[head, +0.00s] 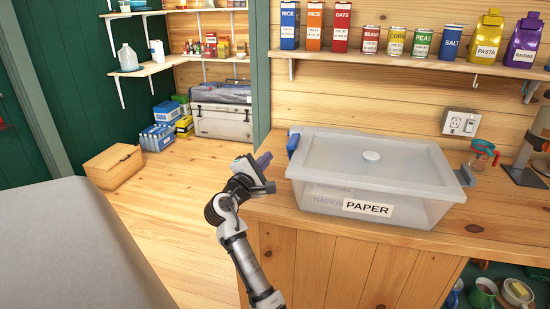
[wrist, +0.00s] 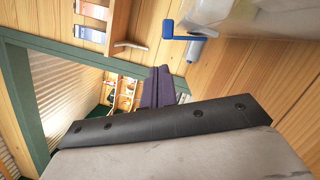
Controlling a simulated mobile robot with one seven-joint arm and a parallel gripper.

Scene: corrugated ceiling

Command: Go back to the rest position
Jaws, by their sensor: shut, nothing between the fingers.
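My gripper (head: 264,160) is raised at the left end of the wooden counter, just left of the clear plastic bin labelled PAPER (head: 330,211). Its dark purple fingers are closed together with nothing between them. In the wrist view the shut fingers (wrist: 158,88) point away past the dark bar of the gripper's body. The bin's lid (head: 372,156) is on, with a blue latch (head: 293,143) at its left side. The blue latch also shows in the wrist view (wrist: 183,36).
A shelf (head: 410,63) with boxes, cans and bags runs above the counter (head: 480,215). A measuring cup (head: 483,153) stands right of the bin. A grey surface (head: 70,245) fills the lower left.

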